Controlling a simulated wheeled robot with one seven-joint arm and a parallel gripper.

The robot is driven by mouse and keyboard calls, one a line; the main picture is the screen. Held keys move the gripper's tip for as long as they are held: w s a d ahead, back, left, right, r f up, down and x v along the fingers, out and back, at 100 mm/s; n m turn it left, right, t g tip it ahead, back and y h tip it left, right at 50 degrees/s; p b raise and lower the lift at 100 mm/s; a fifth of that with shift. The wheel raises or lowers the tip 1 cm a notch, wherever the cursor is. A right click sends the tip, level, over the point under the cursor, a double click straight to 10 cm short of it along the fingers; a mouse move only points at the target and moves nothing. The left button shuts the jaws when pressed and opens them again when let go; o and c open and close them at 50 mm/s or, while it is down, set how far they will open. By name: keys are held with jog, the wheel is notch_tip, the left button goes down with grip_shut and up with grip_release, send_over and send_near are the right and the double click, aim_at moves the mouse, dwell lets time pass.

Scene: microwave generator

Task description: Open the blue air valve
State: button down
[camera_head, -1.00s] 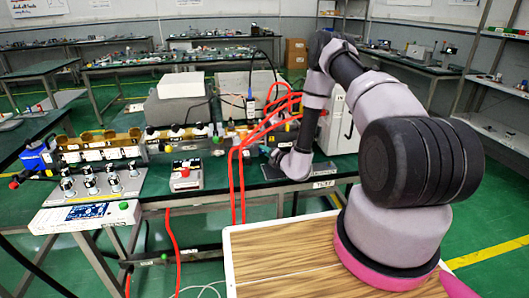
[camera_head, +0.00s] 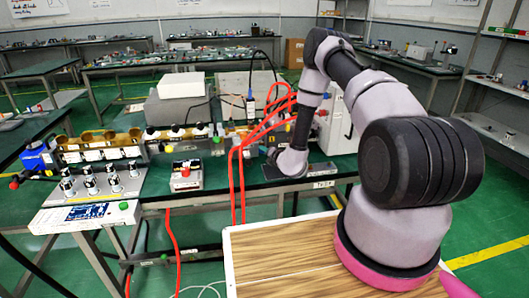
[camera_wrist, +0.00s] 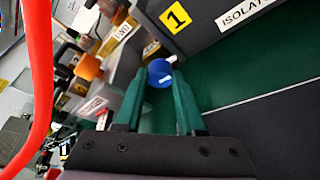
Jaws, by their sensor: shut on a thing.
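The blue air valve (camera_wrist: 160,74) shows in the wrist view as a round blue knob with a small white mark, at the far end of my fingers. My gripper (camera_wrist: 160,88) has its two green fingers on either side of the knob and is shut on it. The fingers hide part of the knob's sides. In the head view my arm reaches down to the bench behind the red hoses, and the valve and fingertips cannot be made out there.
A dark box with a yellow "1" label (camera_wrist: 175,17) stands close beyond the valve. A red hose (camera_wrist: 38,80) runs along the left of the wrist view. Dark green surface lies right of the fingers.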

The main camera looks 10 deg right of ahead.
jog(key=c, duration=0.8)
grip_release()
jog(key=v, duration=1)
jog(key=shift+s+d+r, duration=0.1)
jog(key=shift+s+d, duration=0.05)
jog(key=shift+s, duration=0.25)
